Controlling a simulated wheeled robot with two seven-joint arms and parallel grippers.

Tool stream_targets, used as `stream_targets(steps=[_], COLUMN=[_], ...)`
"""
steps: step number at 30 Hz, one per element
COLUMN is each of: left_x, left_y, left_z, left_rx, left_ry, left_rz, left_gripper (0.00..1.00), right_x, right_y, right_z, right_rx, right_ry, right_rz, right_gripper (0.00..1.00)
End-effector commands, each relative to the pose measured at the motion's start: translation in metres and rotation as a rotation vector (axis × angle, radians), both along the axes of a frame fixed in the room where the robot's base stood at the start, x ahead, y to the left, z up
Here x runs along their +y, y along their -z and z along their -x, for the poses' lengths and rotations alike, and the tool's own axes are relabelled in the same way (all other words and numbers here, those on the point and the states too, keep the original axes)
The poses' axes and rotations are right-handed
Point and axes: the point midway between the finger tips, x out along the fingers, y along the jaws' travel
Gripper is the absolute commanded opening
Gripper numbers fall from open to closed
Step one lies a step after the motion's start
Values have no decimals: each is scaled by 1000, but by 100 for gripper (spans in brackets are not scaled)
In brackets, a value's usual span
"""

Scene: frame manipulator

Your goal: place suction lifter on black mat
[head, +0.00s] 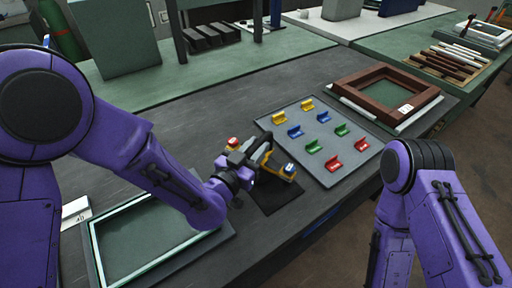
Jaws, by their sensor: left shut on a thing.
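My left gripper (256,163) is shut on the suction lifter (282,178), a black and yellow tool, near the middle of the head view. The lifter is at the black mat (274,204), a small dark patch on the grey bench; I cannot tell whether it touches the mat. The gripper's fingers and part of the lifter hide each other. My right arm shows at the right, but its gripper is out of the picture.
A grey tray (318,127) with several coloured clips lies right of the mat. A brown wooden frame (383,93) is behind it. A glass pane with a pale frame (150,240) lies at the front left.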

Motion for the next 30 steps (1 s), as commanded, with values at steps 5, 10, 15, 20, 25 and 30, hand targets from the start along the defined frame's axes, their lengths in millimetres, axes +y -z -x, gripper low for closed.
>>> stream_targets(steps=[5,10,15,20,25,30], left_x=[0,0,0,0,0,-2], left_y=[3,7,10,9,9,-4], left_z=[0,0,0,0,0,0], left_rx=[-2,-2,-2,-2,-1,-1], left_ry=[0,-1,-1,0,0,3], left_rz=[1,1,1,1,1,0], left_gripper=[0,0,0,57,57,57], right_x=[0,0,0,0,0,0], right_y=[4,7,10,9,9,-2], right_z=[0,0,0,0,0,0], right_rx=[0,0,0,0,0,0], right_ry=[0,0,0,0,0,0], right_rz=[0,0,0,0,0,0], right_gripper=[43,43,43,43,43,43])
